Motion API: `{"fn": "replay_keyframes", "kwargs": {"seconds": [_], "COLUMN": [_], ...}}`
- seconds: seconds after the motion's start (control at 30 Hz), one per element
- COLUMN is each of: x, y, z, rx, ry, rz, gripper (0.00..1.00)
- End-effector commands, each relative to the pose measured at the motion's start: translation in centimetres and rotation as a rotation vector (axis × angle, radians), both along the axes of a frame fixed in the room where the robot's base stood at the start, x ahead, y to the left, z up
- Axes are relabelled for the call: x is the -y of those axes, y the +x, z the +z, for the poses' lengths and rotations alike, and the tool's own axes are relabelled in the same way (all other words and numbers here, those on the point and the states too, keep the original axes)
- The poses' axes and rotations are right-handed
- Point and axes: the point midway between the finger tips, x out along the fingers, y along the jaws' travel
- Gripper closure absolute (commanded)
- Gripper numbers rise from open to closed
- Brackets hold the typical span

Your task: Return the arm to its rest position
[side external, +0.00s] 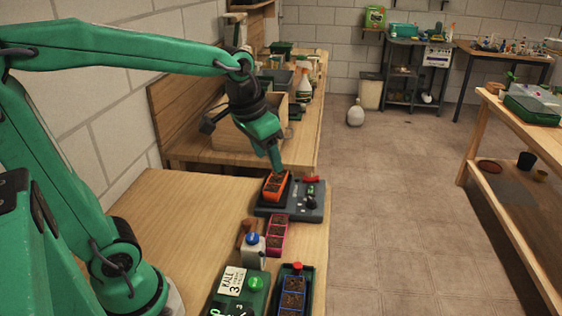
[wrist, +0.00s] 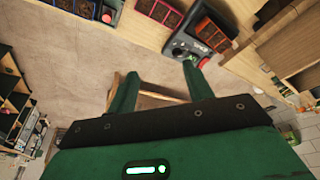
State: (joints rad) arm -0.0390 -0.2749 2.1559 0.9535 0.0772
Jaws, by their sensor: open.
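My green arm reaches out over the wooden bench (side external: 165,225) in the side view. My gripper (side external: 277,168) points down, its tips close to the far end of an orange seedling tray (side external: 276,187). I cannot tell whether they touch it. The orange tray sits on a dark grey device (side external: 308,205). In the wrist view my gripper (wrist: 161,73) has its two green fingers apart, with nothing held between them. There the dark device (wrist: 183,48) and the orange-red tray (wrist: 210,35) lie beyond the right finger.
A pink tray (side external: 277,236), a blue-capped white bottle (side external: 254,249), a green box with a card (side external: 236,300) and a blue tray (side external: 292,288) stand nearer on the bench. A cardboard box (side external: 240,134) is behind. The bench's left part is clear.

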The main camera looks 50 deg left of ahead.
Motion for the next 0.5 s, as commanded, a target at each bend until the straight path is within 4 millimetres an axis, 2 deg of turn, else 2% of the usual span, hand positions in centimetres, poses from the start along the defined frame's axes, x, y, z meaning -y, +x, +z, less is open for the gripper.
{"fn": "replay_keyframes", "kwargs": {"seconds": [0.2, 0.5], "x": [0.6, 1.1], "y": [-3.9, -8.5], "z": [0.5, -0.1], "rx": [0.068, 0.149], "ry": [-0.007, -0.020], "rz": [0.011, 0.026], "gripper": [0.49, 0.49]}}
